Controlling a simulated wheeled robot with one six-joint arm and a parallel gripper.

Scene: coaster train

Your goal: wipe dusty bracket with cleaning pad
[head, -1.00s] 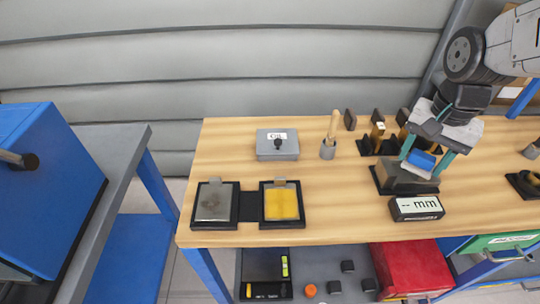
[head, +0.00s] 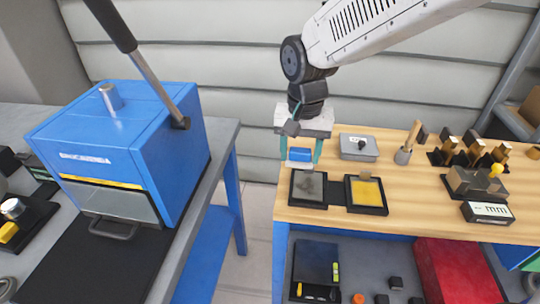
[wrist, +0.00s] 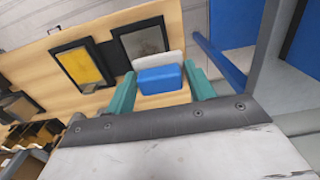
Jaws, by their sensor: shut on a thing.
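My gripper (head: 300,152) is shut on a blue cleaning pad (head: 299,155) with a white underside. The pad also shows between the teal fingers in the wrist view (wrist: 160,80). The gripper hangs above the left end of the wooden bench, close to a black tray holding a dull grey, spotted plate (head: 309,187), which looks like the dusty bracket. In the wrist view the pad covers part of the near edge of this grey plate (wrist: 145,40). I cannot tell that they touch; the pad appears raised above it.
A yellow plate (head: 367,193) lies in a second black tray beside it. A grey lidded box (head: 358,148) and a brush cup (head: 403,155) stand behind. A blue press (head: 125,140) stands on the left table, across a gap. A display (head: 488,212) sits at right.

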